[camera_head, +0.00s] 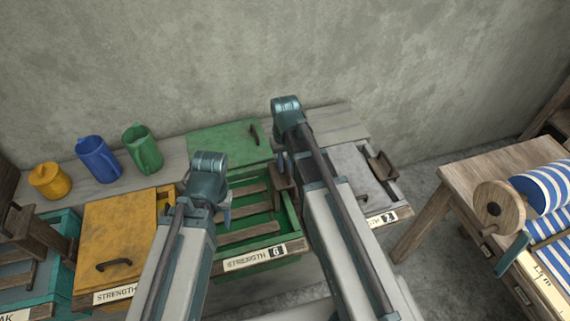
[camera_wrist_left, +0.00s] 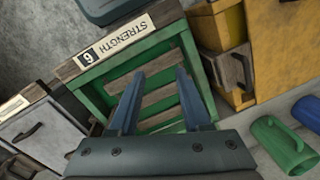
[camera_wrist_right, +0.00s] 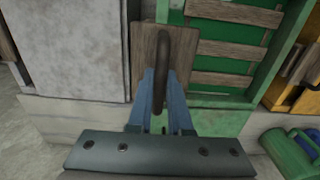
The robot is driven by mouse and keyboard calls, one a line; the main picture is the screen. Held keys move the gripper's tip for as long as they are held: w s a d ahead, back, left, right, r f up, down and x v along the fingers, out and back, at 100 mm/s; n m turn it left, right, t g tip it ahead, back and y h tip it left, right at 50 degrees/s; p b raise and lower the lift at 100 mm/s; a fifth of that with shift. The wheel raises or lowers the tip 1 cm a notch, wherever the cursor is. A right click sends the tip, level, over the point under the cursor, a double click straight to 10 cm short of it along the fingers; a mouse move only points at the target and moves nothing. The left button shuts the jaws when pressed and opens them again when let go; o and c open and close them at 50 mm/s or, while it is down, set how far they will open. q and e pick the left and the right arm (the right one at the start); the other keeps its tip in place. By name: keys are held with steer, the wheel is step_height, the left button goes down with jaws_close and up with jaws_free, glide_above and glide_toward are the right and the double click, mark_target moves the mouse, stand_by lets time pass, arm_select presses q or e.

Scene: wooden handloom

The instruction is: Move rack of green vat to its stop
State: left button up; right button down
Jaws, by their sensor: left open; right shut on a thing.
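The green vat (camera_head: 292,243) stands open, with a "STRENGTH 6" label on its front. Its rack of wooden slats (camera_head: 247,221) shows inside, also in the left wrist view (camera_wrist_left: 150,97) and right wrist view (camera_wrist_right: 230,49). A wooden plate with a dark upright handle (camera_wrist_right: 160,35) is at the vat's right side. My right gripper (camera_wrist_right: 162,95) is shut on this handle; in the head view (camera_head: 283,160) it is at the vat's right edge. My left gripper (camera_wrist_left: 157,85) is open and empty above the vat's left part, also in the head view (camera_head: 206,205).
The green lid (camera_head: 225,143) lies behind the vat. The closed yellow vat (camera_head: 125,235) is on the left and the grey vat (camera_head: 355,168) on the right. Yellow (camera_head: 50,180), blue (camera_head: 97,158) and green (camera_head: 143,150) vessels stand on the ledge. A loom (camera_head: 500,205) is at far right.

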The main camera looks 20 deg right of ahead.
steer(key=shift+r+p, duration=3.2)
steer(key=shift+r, duration=0.35)
steer(key=shift+w, duration=0.1)
jaws_free()
step_height(320, 180, up, 7)
steer(key=p, duration=0.6)
steer(key=shift+p, duration=0.4)
